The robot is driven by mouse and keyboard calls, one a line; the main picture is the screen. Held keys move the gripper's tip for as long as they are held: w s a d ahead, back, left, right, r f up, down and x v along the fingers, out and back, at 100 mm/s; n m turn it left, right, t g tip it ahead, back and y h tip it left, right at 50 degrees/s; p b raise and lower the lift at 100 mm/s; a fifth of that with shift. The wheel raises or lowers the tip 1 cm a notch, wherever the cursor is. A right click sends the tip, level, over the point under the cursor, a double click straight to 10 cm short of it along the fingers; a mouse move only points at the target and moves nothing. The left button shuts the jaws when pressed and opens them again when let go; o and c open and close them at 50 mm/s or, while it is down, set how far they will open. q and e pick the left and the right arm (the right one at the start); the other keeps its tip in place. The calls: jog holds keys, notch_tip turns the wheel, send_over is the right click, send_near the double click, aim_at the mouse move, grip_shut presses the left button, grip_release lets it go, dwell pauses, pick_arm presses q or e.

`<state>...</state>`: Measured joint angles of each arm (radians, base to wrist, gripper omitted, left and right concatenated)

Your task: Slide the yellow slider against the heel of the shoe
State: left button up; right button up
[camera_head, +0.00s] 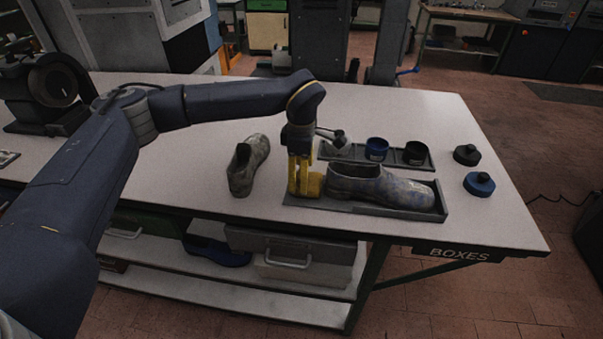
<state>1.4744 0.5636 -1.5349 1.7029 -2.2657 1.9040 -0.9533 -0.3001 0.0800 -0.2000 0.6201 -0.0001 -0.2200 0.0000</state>
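A grey, worn shoe (375,187) lies in a dark shallow tray (437,213) near the front edge of the table, toe to the right and heel to the left. The yellow slider (313,186) stands at the tray's left end, beside the heel. It looks very close to the heel, but I cannot tell whether they touch. My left gripper (299,176) points down at the slider from above, at its left side. The fingers blend with the yellow of the slider, so their opening and grip are unclear. My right gripper is out of view.
A second shoe (248,165) stands left of the tray. Behind the tray, a dark rack (341,152) holds a blue cup (376,149) and a black cup (415,153). Black (467,154) and blue (479,184) lids lie at right. The table's right front is clear.

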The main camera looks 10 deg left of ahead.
aim_at(311, 180)
pick_arm(q)
jog(key=c, duration=1.5)
jog(key=shift+w+d, duration=0.1)
jog(key=shift+d, duration=1.2)
jog(key=o, duration=1.7)
notch_tip(311, 180, up, 12)
jog(key=shift+r, duration=0.1)
